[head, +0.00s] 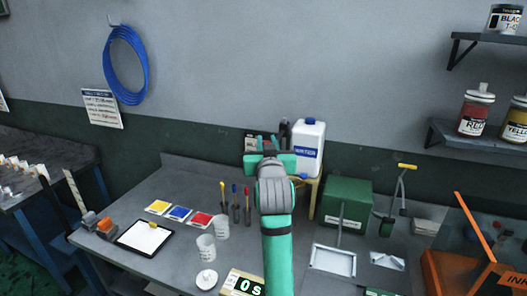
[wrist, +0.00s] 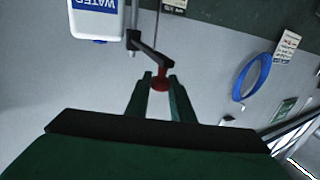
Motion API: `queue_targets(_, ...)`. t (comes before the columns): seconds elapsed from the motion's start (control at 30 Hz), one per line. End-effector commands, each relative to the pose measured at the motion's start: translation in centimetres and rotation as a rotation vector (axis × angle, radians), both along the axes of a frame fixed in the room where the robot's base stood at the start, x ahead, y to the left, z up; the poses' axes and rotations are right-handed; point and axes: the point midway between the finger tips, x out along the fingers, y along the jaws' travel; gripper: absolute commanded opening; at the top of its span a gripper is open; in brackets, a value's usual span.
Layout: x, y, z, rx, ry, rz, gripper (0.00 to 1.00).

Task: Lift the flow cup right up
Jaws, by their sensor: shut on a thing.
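My gripper (head: 267,144) is raised over the back of the bench, in front of the wall. In the wrist view my gripper (wrist: 160,84) has its two dark green fingers shut on a red knob (wrist: 160,83). The knob sits at the end of a dark angled bar (wrist: 149,47), which joins a thin upright post. I cannot make out the flow cup for certain; my arm hides much of this spot in the head view. Two whitish cups, a front one (head: 206,249) and a rear one (head: 221,229), stand on the bench left of my arm.
Color trays (head: 180,213), upright tools (head: 235,205) and a tablet-like board (head: 145,237) lie left. Shelves with cans (head: 476,110) hang at right.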

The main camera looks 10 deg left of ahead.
Motion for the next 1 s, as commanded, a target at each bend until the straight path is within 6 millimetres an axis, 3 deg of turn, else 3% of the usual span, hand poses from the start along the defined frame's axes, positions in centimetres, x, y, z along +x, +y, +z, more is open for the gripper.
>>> queue_targets(0.37, -0.1, -0.3, 0.9, 0.002, -0.016, -0.004, 0.00)
queue_targets(0.4, -0.1, -0.3, 0.9, 0.002, -0.016, -0.004, 0.31)
queue_targets(0.47, -0.1, -0.4, 0.8, 0.001, -0.014, -0.005, 0.40)
queue_targets(0.77, -0.1, -0.4, 0.5, 0.001, -0.007, -0.005, 0.40)
queue_targets(1.0, -2.8, -0.8, 0.4, 0.001, -0.009, -0.005, 0.40)
